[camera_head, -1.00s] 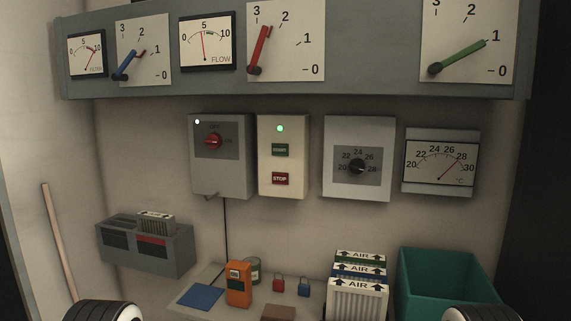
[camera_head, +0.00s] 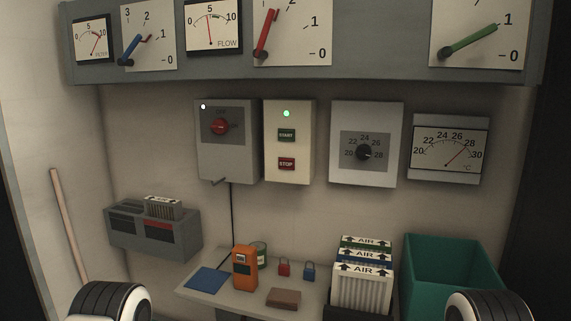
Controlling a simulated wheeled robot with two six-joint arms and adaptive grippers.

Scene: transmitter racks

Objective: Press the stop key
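The red STOP key (camera_head: 286,164) is on a cream control box (camera_head: 289,142) on the back wall, near the middle of the head view. A green START key (camera_head: 286,135) is above it, and a lit green lamp (camera_head: 286,113) is at the top of the box. Nothing covers the STOP key and nothing touches it. Neither of my grippers is in view. Only rounded black-and-white parts of my arms show at the bottom left and bottom right edges.
A grey box with a red rotary switch (camera_head: 219,126) is left of the control box, and a thermostat (camera_head: 366,145) is right. Below, a shelf (camera_head: 261,297) holds an orange meter (camera_head: 244,268) and small padlocks. AIR filters (camera_head: 362,283) and a teal bin (camera_head: 452,270) are right.

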